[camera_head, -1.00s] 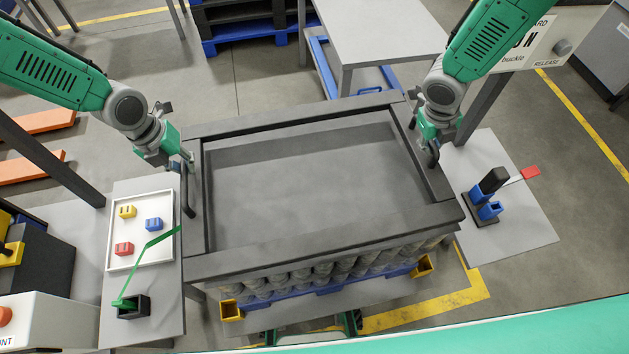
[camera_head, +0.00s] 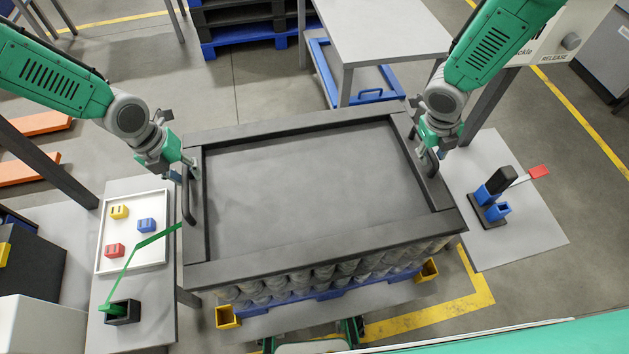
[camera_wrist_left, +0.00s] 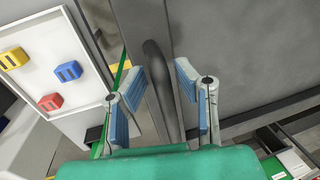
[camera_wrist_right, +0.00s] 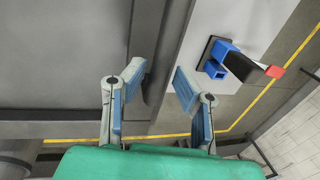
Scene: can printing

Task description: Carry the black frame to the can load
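The black frame (camera_head: 320,262) is a dark rectangle with a handle on each short side. It lies level over the can load (camera_head: 335,277), and grey sheet fills its opening. Rows of cans show under its front bar. My left gripper (camera_head: 178,160) is at the left handle (camera_head: 189,196). In the left wrist view its fingers (camera_wrist_left: 159,75) stand apart on either side of the handle (camera_wrist_left: 163,95), with gaps showing. My right gripper (camera_head: 430,150) is at the right handle. In the right wrist view its fingers (camera_wrist_right: 158,75) are also spread around the handle.
The load stands on a blue pallet (camera_head: 340,290) with yellow corner pieces (camera_head: 227,317). A left side table holds a white tray (camera_head: 108,262) of coloured blocks and a green strap (camera_head: 160,237). A right table holds a blue and black tool (camera_head: 492,194). A grey table (camera_head: 385,35) stands behind.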

